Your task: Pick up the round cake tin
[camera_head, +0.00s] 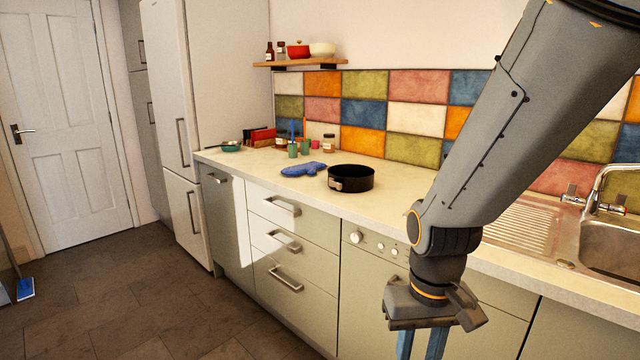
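The round cake tin (351,184) is black and shallow. It stands upright on the pale worktop, near the front edge, in the middle of the view. My gripper (422,345) hangs at the bottom right, in front of the cabinets and lower than the worktop. It is to the right of the tin and well apart from it. Two blue fingers point down with a gap between them; their tips are cut off by the frame's bottom edge. Nothing shows between the visible parts of the fingers.
A blue oven mitt (303,169) lies just left of the tin. Jars, green cups (293,150) and a green bowl (231,146) stand farther left. The sink (608,240) is at the right. A wooden shelf (300,63) hangs above. The worktop (398,197) right of the tin is clear.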

